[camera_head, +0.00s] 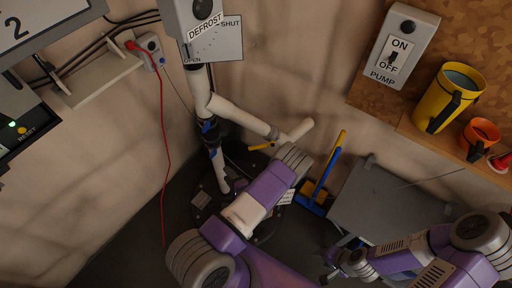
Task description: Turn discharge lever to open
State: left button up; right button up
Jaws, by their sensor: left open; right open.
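A small yellow lever-like piece (260,146) shows on the white pipe (237,115) in the head view; I cannot tell for sure that it is the discharge lever. My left arm reaches up from the bottom, and its wrist end (293,157) is just right of this yellow piece. The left fingers are mostly hidden there, and contact with the lever cannot be seen. My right gripper (328,274) is open and empty at the lower right, well away from the pipe.
A DEFROST plate (215,42) marked OPEN and SHUT is at the top. A PUMP switch box (400,48), a yellow mug (447,98) and an orange cup (479,138) are at right. A blue-and-yellow brush (326,172) and a grey panel (385,205) stand right of the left wrist.

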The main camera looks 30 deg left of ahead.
aim_at(256, 146)
pick_arm(q)
jog(key=w+d+r+m+t+h, duration=0.2)
jog(key=w+d+m+t+h, duration=0.15)
jog(key=w+d+t, duration=0.5)
jog(key=shift+n+t+h, duration=0.35)
jog(key=shift+t+h, duration=0.2)
jog(key=shift+h, duration=0.1)
jog(key=b+x, duration=0.1)
jog(key=x, duration=0.3)
jog(key=b+x, duration=0.1)
jog(key=x, duration=0.4)
jog(key=shift+a+r, duration=0.2)
jog(key=shift+a, duration=0.25)
jog(key=shift+c, duration=0.3)
grip_shut()
